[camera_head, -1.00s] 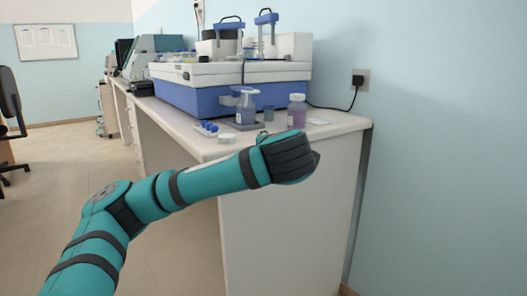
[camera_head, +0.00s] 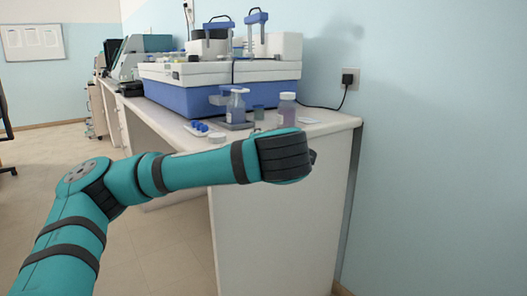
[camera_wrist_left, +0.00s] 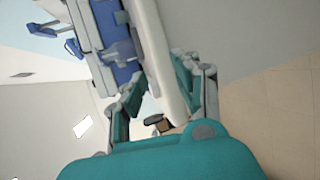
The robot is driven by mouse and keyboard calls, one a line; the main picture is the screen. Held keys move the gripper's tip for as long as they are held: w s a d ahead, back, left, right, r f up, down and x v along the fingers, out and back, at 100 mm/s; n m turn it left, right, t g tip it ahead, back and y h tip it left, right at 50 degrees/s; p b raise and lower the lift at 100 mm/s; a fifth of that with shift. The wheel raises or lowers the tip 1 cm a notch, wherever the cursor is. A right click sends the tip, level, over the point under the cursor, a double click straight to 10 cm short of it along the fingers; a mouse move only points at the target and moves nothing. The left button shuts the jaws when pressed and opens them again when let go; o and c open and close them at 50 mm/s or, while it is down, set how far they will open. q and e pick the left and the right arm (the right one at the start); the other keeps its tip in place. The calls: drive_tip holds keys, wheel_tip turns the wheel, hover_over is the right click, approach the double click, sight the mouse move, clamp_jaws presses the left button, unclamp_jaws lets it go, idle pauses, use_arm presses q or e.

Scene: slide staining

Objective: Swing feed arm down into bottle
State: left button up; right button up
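A bottle with a pump-like top (camera_head: 237,108) stands upright on a dark base near the bench front. A capped bottle of purple liquid (camera_head: 287,110) stands to its right. I cannot tell which part is the feed arm; a grey-blue piece (camera_head: 222,99) juts out left of the pump bottle's top, and two blue arms (camera_head: 218,23) (camera_head: 256,17) stand on the machine. My left gripper (camera_head: 314,157) is mostly hidden behind its wrist, in front of the bench end. In the left wrist view its fingers (camera_wrist_left: 158,100) are apart with nothing between them. My right gripper is out of view.
The white bench (camera_head: 300,140) carries a large white and blue machine (camera_head: 200,88). A small tray with blue items (camera_head: 198,128), a round white lid (camera_head: 217,137) and a small grey cup (camera_head: 259,112) lie near its front. A blue wall (camera_head: 440,150) closes the right side.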

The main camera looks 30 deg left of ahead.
use_arm(q)
drive_tip(key=v, duration=0.9)
drive_tip(key=shift+s, duration=0.3)
drive_tip(key=shift+d, duration=0.1)
